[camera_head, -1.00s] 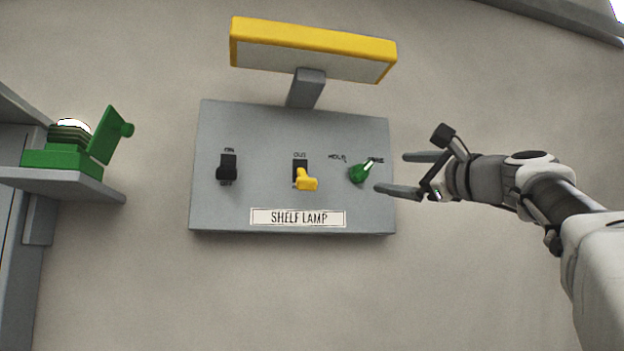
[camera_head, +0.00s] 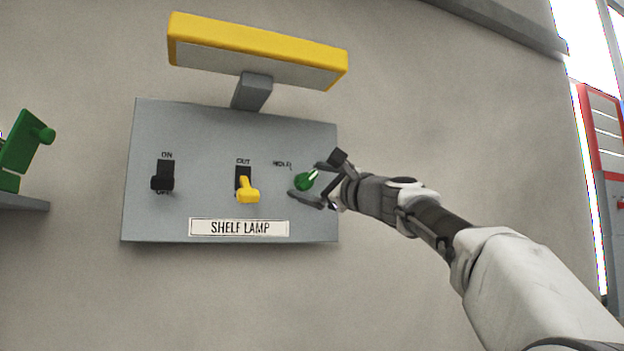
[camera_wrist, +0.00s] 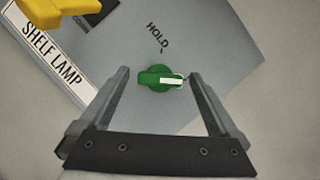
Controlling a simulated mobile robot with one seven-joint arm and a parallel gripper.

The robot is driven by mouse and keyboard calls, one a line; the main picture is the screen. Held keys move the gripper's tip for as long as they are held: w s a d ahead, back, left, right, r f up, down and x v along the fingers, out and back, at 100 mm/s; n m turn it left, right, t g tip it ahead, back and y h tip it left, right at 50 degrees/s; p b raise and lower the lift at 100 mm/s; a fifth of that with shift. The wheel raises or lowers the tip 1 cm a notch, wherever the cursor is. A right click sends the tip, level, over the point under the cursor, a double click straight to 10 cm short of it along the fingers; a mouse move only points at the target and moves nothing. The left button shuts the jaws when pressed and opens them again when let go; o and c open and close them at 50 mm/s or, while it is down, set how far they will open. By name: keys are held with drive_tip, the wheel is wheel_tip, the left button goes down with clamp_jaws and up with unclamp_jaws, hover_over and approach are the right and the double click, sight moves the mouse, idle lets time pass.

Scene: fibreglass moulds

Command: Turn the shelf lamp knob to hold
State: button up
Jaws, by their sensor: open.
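The green knob (camera_head: 305,181) sits at the right of the grey shelf lamp panel (camera_head: 200,130). In the wrist view the knob (camera_wrist: 158,78) shows a white pointer stripe aimed to the right, away from the HOLD mark (camera_wrist: 158,38). My gripper (camera_head: 305,182) is open, with one finger above the knob and one below it in the head view. In the wrist view my fingers (camera_wrist: 160,75) stand on both sides of the knob, with gaps between. The label to the right of HOLD is hidden behind my gripper in the head view.
Left of the knob are a yellow switch (camera_head: 247,190) and a black switch (camera_head: 162,177). The yellow-framed lamp (camera_head: 255,50) juts out above the panel. A green device (camera_head: 22,142) stands on a shelf at far left. Wall below the panel is clear.

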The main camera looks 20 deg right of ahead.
drive_tip(key=c, duration=1.4)
drive_tip(key=shift+o, duration=0.2)
drive_tip(key=shift+n, duration=0.4)
drive_tip(key=n+g+y+p, duration=0.1)
drive_tip(key=n+g, duration=0.1)
drive_tip(key=n, duration=0.2)
drive_tip(key=shift+r+p, duration=0.2)
drive_tip(key=shift+p, duration=0.15)
drive_tip(key=n+g+p, duration=0.1)
drive_tip(key=n, duration=0.1)
drive_tip(key=n+p, duration=0.1)
drive_tip(key=n, duration=0.2)
drive_tip(key=shift+r+g, duration=0.1)
drive_tip(key=shift+g, duration=0.3)
drive_tip(key=n+g+h+p, duration=0.1)
drive_tip(key=n+p, duration=0.1)
drive_tip(key=n, duration=0.1)
drive_tip(key=shift+r+n+p, duration=0.15)
drive_tip(key=shift+n+p, duration=0.15)
drive_tip(key=shift+n, duration=0.1)
drive_tip(key=n+g+h+p, duration=0.1)
drive_tip(key=n, duration=0.2)
drive_tip(key=shift+p, duration=0.4)
drive_tip(key=shift+n+h, duration=0.3)
drive_tip(key=shift+h, duration=0.1)
